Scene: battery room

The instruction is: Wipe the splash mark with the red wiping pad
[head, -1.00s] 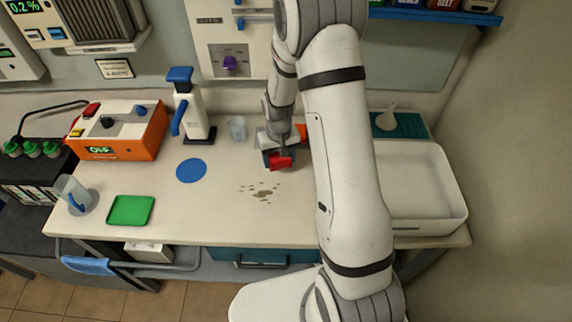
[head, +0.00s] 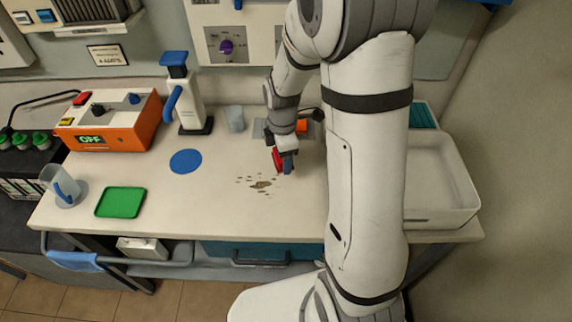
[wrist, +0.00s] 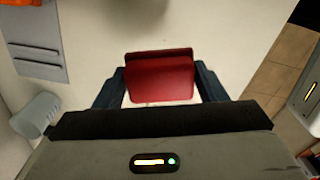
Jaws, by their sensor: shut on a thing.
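The splash mark (head: 261,184) is a patch of brown spots on the white worktop, near its middle. The red wiping pad (head: 277,160) is in my gripper (head: 284,163), just right of and behind the mark in the head view. In the wrist view the red pad (wrist: 160,77) sits between the two dark fingers of my gripper (wrist: 160,85), which are shut on its sides. I cannot tell whether the pad touches the worktop. The splash mark does not show in the wrist view.
A blue disc (head: 186,161) and a green tray (head: 121,202) lie left of the mark. A clear cup (head: 235,119) stands behind. An orange device (head: 108,122) and a white dispenser (head: 190,100) stand back left. A white basin (head: 440,180) is at right. Worktop around the mark is clear.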

